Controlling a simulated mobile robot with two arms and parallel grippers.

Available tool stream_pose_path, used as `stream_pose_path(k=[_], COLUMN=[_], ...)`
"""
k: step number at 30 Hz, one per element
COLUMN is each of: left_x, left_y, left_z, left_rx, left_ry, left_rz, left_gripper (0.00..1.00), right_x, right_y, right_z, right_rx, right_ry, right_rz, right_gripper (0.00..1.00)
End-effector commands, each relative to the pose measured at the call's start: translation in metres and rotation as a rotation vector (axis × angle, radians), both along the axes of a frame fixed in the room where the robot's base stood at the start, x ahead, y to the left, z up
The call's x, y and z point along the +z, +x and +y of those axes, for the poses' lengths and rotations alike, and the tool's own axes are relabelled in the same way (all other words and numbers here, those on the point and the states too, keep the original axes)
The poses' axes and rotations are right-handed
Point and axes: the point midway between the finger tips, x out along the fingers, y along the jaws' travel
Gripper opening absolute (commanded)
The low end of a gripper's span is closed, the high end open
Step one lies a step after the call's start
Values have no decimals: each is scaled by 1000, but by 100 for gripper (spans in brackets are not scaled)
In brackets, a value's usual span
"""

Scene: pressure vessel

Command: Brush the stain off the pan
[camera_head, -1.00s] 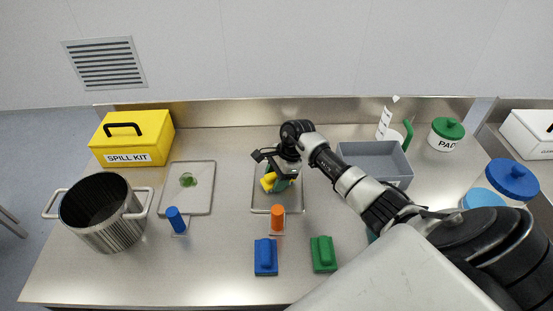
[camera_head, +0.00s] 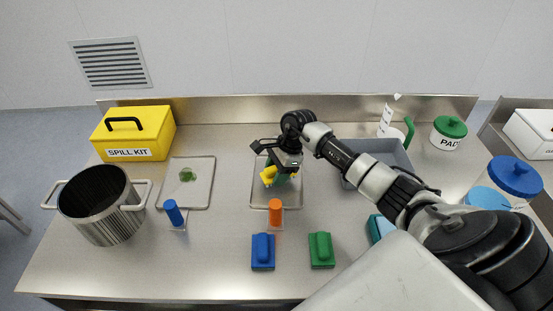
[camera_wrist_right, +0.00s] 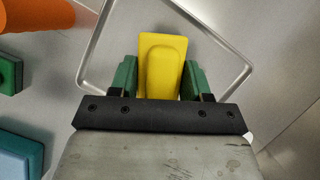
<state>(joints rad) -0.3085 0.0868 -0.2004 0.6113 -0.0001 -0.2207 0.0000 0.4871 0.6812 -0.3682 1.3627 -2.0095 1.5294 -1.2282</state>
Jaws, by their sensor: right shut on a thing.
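My right gripper (camera_head: 282,177) is shut on a yellow brush-like block (camera_head: 268,175), over the middle pan (camera_head: 292,201). In the right wrist view the yellow block (camera_wrist_right: 162,65) sits between the gripper's green fingers (camera_wrist_right: 160,80), inside the outline of the pan's rim (camera_wrist_right: 92,55). I cannot tell whether the block touches the pan. No stain shows on the visible part of this pan; the area under the gripper is hidden. The left pan (camera_head: 203,170) has a green stain (camera_head: 187,175) near its middle. My left gripper is not in view.
A blue post (camera_head: 173,213) and an orange post (camera_head: 275,212) stand before the pans. Blue (camera_head: 263,252), green (camera_head: 321,250) and teal (camera_head: 378,229) blocks lie in front. A steel pot (camera_head: 103,210), yellow spill kit (camera_head: 135,135) and grey bin (camera_head: 381,150) stand around.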

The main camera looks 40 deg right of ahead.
Motion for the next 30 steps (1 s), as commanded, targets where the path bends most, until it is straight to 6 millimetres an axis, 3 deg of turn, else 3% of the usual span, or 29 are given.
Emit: stream_pose_path(k=[10,18,30], left_x=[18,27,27], left_y=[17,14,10], left_z=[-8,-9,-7], left_rx=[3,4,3], left_ry=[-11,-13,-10], left_rz=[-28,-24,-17], left_gripper=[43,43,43], right_x=[35,58,61], right_y=[2,3,3], right_z=[-6,-9,-10], right_rx=[-11,-16,-19], right_ry=[-1,0,0], right_rz=[-2,-2,-1], right_gripper=[25,25,25])
